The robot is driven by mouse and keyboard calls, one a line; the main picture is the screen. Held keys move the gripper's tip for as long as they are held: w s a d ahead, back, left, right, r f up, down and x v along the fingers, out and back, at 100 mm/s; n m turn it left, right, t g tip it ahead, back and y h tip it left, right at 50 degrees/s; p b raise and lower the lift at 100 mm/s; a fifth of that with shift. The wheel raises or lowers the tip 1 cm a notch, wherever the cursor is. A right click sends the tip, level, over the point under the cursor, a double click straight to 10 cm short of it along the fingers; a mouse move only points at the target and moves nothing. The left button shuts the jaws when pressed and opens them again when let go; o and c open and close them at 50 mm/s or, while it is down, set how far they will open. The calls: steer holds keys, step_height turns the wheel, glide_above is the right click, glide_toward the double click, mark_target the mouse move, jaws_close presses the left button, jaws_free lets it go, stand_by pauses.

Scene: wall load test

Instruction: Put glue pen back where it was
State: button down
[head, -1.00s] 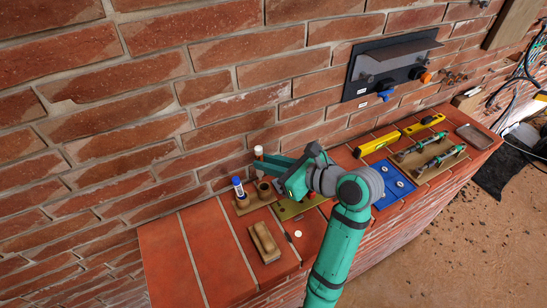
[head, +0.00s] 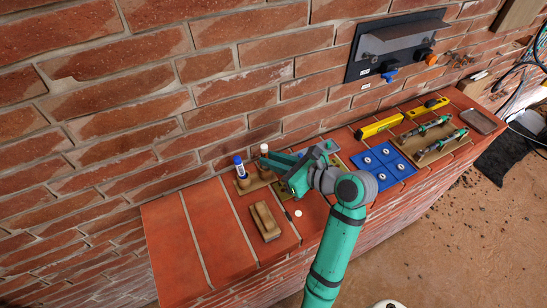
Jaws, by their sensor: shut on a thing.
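A slim pen with a white top and a reddish-brown band (head: 264,148), which looks like the glue pen, stands about upright between my fingertips. My gripper (head: 266,158) is shut on it, reaching in from the right. The pen is over or in the right-hand socket of a small wooden holder (head: 243,189). My fingers hide its lower end, so I cannot tell if it touches the bottom. A white tube with a blue cap (head: 239,166) stands upright in the holder's left socket.
A wooden block (head: 266,221) and a small white disc (head: 298,213) lie in front of the holder. To the right are a blue tray (head: 383,172), yellow levels (head: 380,126) and a rack of tools (head: 433,140). The brick wall is close behind. The ledge's left end is clear.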

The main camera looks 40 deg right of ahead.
steer(key=shift+f, duration=0.55)
stand_by(0.4)
steer(key=c, duration=1.6)
jaws_free()
steer(key=v, duration=1)
steer(key=shift+s+r, duration=0.1)
steer(key=shift+s, duration=0.25)
